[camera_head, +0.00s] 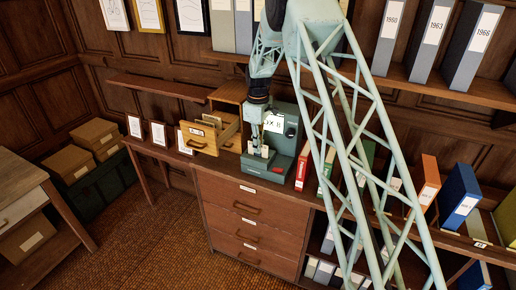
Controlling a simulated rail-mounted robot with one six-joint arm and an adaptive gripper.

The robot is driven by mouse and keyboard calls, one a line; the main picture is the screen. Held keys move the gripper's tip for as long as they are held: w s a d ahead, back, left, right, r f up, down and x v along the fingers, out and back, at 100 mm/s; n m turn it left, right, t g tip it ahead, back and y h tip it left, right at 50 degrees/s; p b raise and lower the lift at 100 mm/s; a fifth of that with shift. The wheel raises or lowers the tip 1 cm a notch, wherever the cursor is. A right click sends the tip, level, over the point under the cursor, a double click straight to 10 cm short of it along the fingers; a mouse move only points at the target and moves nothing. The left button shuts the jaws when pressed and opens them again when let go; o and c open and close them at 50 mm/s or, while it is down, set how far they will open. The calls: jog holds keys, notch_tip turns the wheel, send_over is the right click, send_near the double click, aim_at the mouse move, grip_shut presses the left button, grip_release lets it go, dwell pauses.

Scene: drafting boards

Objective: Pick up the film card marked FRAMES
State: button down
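My gripper (257,151) hangs pointing down at the front of a teal desktop machine (285,164), just right of the wooden card cabinet. Two pale finger pieces show at its lower end, seemingly a little apart; whether anything is between them is too small to tell. The wooden card cabinet (229,94) has drawers pulled out, and the front drawer (197,139) has a white label. Pale cards (210,119) show at the drawers. I cannot read the word FRAMES on any card, so I cannot tell which card it is.
Binders, including a red one (302,166) and a blue one (461,194), stand to the right. A brown drawer chest (245,196) is below. A binder shelf (450,86) runs above.

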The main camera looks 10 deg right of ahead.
jog(key=shift+r, duration=0.35)
dwell(0.4)
notch_tip(320, 180, up, 12)
jog(key=p, duration=0.4)
dwell(1.7)
